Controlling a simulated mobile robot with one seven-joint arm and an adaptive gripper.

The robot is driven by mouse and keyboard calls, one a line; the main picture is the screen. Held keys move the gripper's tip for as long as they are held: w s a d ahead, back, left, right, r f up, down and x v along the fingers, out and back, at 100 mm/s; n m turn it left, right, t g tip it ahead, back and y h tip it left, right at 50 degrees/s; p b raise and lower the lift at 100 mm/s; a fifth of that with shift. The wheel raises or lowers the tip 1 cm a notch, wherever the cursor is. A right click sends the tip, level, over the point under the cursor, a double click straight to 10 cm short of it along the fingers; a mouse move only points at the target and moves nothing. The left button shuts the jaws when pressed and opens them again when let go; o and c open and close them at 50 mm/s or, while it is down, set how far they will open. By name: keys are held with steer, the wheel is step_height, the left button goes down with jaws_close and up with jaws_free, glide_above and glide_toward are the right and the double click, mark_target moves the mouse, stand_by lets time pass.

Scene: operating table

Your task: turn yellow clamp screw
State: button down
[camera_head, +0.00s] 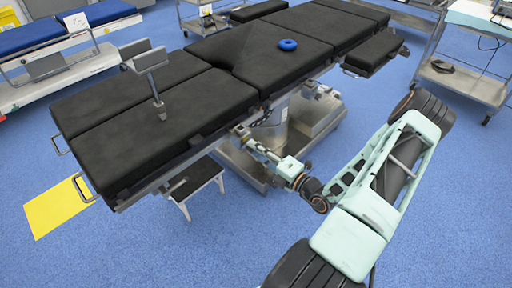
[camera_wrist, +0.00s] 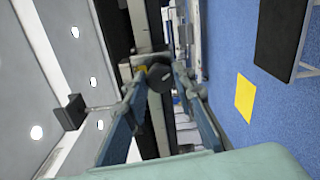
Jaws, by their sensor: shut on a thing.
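My gripper (camera_head: 246,137) reaches to the near side rail of the black operating table (camera_head: 155,112). In the wrist view my gripper (camera_wrist: 160,77) has its two blue-grey fingers on either side of a dark round clamp part (camera_wrist: 160,79). A small yellow piece, the visible part of the clamp screw (camera_wrist: 140,69), shows at the left fingertip. The gripper is shut on the clamp screw, though the fingertips hide most of the contact. In the head view the screw is too small and covered to make out.
A grey padded support on a post (camera_head: 148,61) stands on the table, and a blue ring (camera_head: 287,45) lies on it. A step stool (camera_head: 196,183) is under the table edge. A yellow sheet (camera_head: 58,208) lies on the open blue floor. A steel trolley (camera_head: 462,83) stands right.

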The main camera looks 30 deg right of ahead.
steer(key=shift+a+n+b, duration=0.1)
steer(key=shift+n+b, duration=0.35)
steer(key=shift+n, duration=14.15)
steer(key=c, duration=1.6)
jaws_free()
